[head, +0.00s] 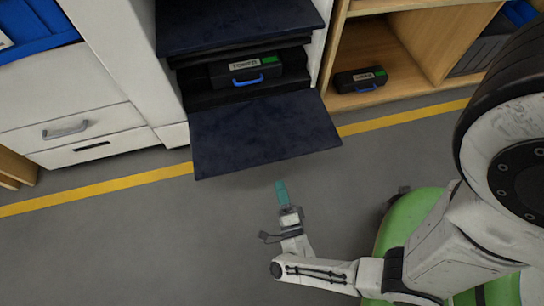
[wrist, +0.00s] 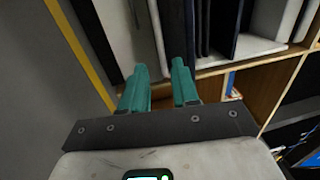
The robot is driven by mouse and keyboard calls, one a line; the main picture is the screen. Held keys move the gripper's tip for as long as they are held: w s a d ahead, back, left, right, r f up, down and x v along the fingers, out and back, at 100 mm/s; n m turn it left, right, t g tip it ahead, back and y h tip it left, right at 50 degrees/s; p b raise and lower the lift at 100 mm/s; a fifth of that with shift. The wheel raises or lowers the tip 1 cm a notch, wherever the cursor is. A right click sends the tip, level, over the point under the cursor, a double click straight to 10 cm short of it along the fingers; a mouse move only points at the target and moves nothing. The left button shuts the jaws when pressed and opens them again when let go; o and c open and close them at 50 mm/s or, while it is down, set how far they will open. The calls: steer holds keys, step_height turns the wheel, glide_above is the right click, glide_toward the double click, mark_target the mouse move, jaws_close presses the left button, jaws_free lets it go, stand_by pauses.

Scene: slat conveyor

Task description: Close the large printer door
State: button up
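The large printer door (head: 262,137) is a dark blue panel, hinged down and sticking out flat from the front of the printer (head: 320,35). The printer's opening behind it is exposed, with a black toner cartridge (head: 245,72) with a blue handle inside. My gripper (head: 281,185) is just in front of the door's front edge in the head view, apart from it as far as I can tell. In the wrist view my gripper (wrist: 159,68) has two teal fingers spread apart with nothing between them. Dark panels show beyond the fingers there; I cannot tell which is the door.
A wooden shelf (head: 410,50) on the right holds another black cartridge (head: 360,79). A white drawer cabinet (head: 75,125) stands on the left. A yellow floor line (head: 100,192) runs along the furniture. The grey floor in front is clear.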

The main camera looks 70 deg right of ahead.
mark_target(272, 160)
steer(key=x, duration=1)
steer(key=shift+w+b, duration=0.1)
steer(key=shift+b, duration=0.2)
jaws_close()
